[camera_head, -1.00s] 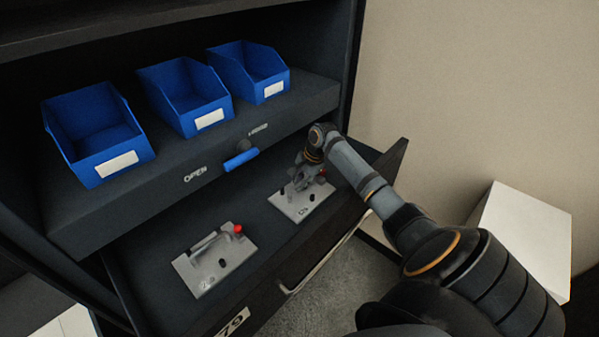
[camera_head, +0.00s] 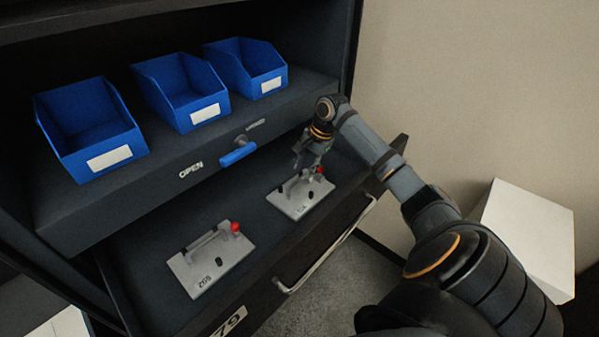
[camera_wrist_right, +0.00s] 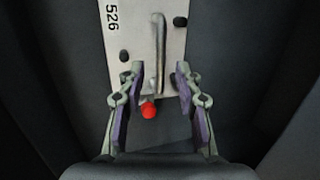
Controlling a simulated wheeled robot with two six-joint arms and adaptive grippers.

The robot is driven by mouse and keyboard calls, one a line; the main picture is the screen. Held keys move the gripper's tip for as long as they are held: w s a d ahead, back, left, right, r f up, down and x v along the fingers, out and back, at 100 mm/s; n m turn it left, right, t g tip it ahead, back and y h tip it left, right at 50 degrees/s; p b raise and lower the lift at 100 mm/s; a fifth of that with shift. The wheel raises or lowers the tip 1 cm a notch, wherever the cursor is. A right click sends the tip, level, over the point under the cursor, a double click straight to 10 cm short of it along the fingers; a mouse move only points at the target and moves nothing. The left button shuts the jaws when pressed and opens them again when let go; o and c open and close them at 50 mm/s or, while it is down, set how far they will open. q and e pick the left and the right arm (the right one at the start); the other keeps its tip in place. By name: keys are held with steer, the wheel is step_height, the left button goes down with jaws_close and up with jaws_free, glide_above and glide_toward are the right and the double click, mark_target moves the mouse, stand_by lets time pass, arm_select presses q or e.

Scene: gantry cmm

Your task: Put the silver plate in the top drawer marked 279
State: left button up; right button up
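Two silver plates lie flat in the open drawer (camera_head: 262,232), whose front label (camera_head: 228,321) shows "79", the rest cut off. The right plate (camera_head: 293,207) has a bar handle, dark knobs and a red ball. In the right wrist view this plate (camera_wrist_right: 137,30) reads "526". The left plate (camera_head: 210,262) is similar, with a number that looks like 269. My right gripper (camera_head: 308,166) is open just above the right plate. In the wrist view its fingers (camera_wrist_right: 158,78) stand apart on either side of the handle's near end, not closed on it. My left gripper is out of view.
Three blue bins (camera_head: 182,92) stand on the shelf above the drawer. A blue latch handle (camera_head: 238,154) sits on the shelf front beside the word OPEN. A pull bar (camera_head: 325,250) runs along the drawer front. A white box (camera_head: 526,235) stands at right.

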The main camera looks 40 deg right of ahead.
steer(key=b+v, duration=0.1)
steer(key=v, duration=0.4)
steer(key=shift+w, duration=0.1)
steer(key=shift+f, duration=0.1)
